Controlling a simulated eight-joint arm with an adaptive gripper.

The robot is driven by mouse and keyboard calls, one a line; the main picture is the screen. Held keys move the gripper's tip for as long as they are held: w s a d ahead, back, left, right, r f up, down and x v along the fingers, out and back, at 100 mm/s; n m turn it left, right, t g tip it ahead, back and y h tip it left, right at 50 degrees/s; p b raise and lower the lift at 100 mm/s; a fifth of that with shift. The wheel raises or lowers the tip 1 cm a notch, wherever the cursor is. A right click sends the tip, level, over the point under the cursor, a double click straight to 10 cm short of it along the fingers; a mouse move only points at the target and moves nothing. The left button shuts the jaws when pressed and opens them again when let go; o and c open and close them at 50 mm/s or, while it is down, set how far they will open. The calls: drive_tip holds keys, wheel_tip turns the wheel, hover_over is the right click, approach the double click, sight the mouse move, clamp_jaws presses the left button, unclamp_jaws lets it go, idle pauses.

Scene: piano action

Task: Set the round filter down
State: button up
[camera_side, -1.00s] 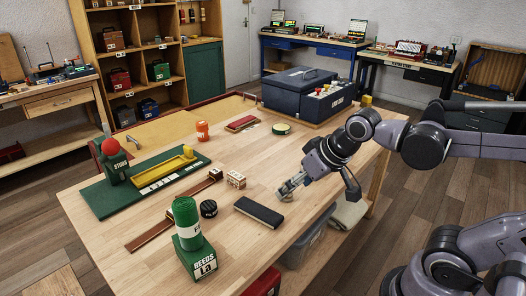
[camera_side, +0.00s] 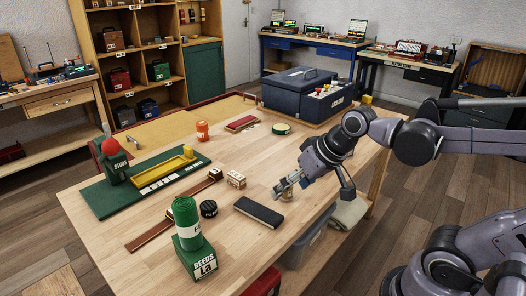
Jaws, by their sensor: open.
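My gripper (camera_side: 280,189) is open just above the wooden table (camera_side: 235,165), right of the middle. A small, round, tan-grey piece (camera_side: 287,197), which looks like the round filter, sits on the table directly below the fingers. The gripper partly hides its top. I cannot tell whether a finger still touches it.
A dark flat block (camera_side: 259,212) lies just left of the round piece. A small wooden box (camera_side: 235,179), a black round piece (camera_side: 208,208) and a green cylinder on a green box (camera_side: 194,262) stand further left.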

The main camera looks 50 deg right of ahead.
drive_tip(key=w+a+m+g+y, duration=0.1)
drive_tip(key=w+m+g+y, duration=0.15)
drive_tip(key=w+m, duration=0.5)
drive_tip(key=m+g+y, duration=0.1)
drive_tip(key=m+y, duration=0.6)
hover_over(214, 202)
drive_tip(key=s+d, duration=0.2)
drive_tip(key=d, duration=0.3)
wheel_tip(214, 202, down, 9)
drive_tip(key=d+f+m+y, duration=0.1)
drive_tip(key=f, duration=0.1)
drive_tip(key=d+f+m+y, duration=0.1)
drive_tip(key=f, duration=0.1)
drive_tip(key=w+d+f+m+g+y, duration=0.1)
drive_tip(key=f, duration=0.2)
drive_tip(key=shift+a+f, duration=0.2)
drive_tip(key=shift+a, duration=0.2)
drive_tip(key=x, duration=1)
drive_tip(key=shift+a+r, duration=0.1)
drive_tip(key=shift+r, duration=0.05)
drive_tip(key=c, duration=1.3)
